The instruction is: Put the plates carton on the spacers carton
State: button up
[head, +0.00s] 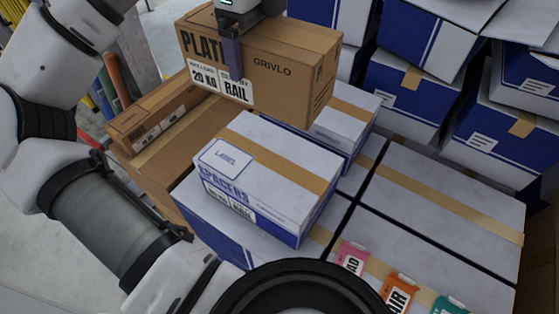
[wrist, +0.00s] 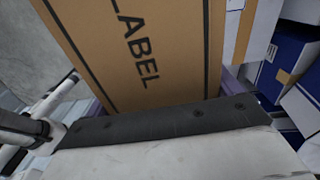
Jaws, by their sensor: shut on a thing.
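The plates carton (head: 290,72), a brown box printed PLAT… and GRIVLO, hangs in my gripper (head: 232,50) at the upper middle of the head view. One dark finger lies against its printed front side; the other finger is hidden behind the box. In the wrist view the carton (wrist: 150,50) fills the middle, its LABEL face close to the gripper body. The spacers carton (head: 265,175), white on top and blue below with a tan tape strip, sits on a larger white-and-blue box, below and slightly in front of the held carton. Its top looks clear.
Brown cartons (head: 170,120) stand at left, partly behind my arm. Another white-and-blue box (head: 345,118) sits right behind the spacers carton. Pink, orange and teal packets (head: 398,290) lie on the box tops at front right.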

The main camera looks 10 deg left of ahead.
jog(key=shift+s+d+r+m, duration=0.2)
jog(key=shift+d+m, duration=0.1)
jog(key=shift+d, duration=0.2)
jog(key=shift+f, duration=0.3)
notch_tip(320, 180, down, 19)
jog(key=shift+f+p, duration=0.1)
jog(key=shift+p, duration=0.25)
jog(key=shift+f, duration=0.15)
jog(key=o, duration=1.3)
jog(key=shift+o, duration=0.5)
jog(key=shift+r, duration=0.2)
notch_tip(320, 180, up, 12)
jog(key=shift+f+b, duration=0.15)
jog(key=shift+b, duration=0.5)
